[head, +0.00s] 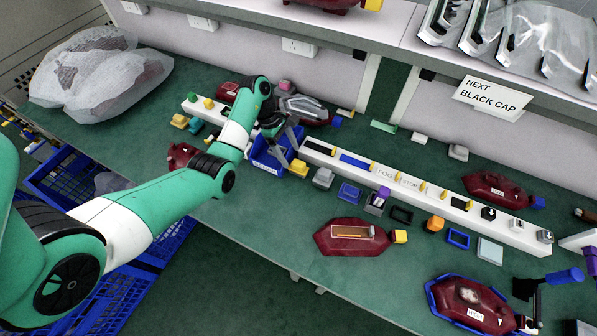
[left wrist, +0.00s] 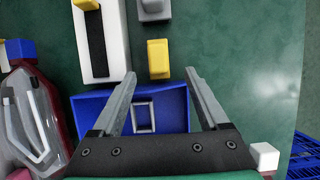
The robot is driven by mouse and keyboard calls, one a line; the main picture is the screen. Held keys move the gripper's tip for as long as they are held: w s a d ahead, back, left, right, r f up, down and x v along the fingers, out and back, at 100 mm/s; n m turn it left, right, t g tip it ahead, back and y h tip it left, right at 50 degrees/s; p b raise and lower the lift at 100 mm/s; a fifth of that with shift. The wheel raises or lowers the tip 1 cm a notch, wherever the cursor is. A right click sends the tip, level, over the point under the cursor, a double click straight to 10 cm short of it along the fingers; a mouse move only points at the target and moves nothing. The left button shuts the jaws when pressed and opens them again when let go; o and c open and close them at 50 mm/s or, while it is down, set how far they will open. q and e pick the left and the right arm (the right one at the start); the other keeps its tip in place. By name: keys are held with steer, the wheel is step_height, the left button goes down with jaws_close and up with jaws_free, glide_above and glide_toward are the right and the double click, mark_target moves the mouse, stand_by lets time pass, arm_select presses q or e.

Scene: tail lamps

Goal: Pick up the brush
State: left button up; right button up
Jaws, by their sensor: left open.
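No brush can be made out with certainty. A small brown-ended object (head: 584,214) lies at the far right edge of the head view, cut off, and I cannot tell what it is. My left gripper (head: 290,140) is over a small blue bin (head: 268,160) at the back middle of the bench. In the left wrist view the left gripper (left wrist: 162,74) is open, with nothing between its fingers. Its fingers lie over the blue bin (left wrist: 175,98), which holds a grey rectangular frame (left wrist: 144,114). A yellow block (left wrist: 158,58) is just beyond the fingertips. My right gripper is not in view.
A long white rail (head: 330,150) with small parts runs along the bench. Red tail lamps lie around it, one in front (head: 330,238) and one in a blue fixture (head: 462,300). A bagged bundle (head: 95,75) sits at the back left.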

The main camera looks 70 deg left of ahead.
mark_target(298, 162)
arm_select(q)
steer(key=shift+w+d+f, duration=0.1)
steer(key=shift+w+f, duration=0.05)
steer(key=shift+f, duration=0.25)
steer(key=b+x, duration=0.1)
steer(key=x, duration=0.2)
steer(key=b+x, duration=0.1)
steer(key=x, duration=0.1)
steer(key=shift+w+d+r+b, duration=0.1)
steer(key=shift+w+d+b, duration=0.2)
steer(key=shift+d+b, duration=0.05)
steer(key=shift+r, duration=0.1)
jaws_close()
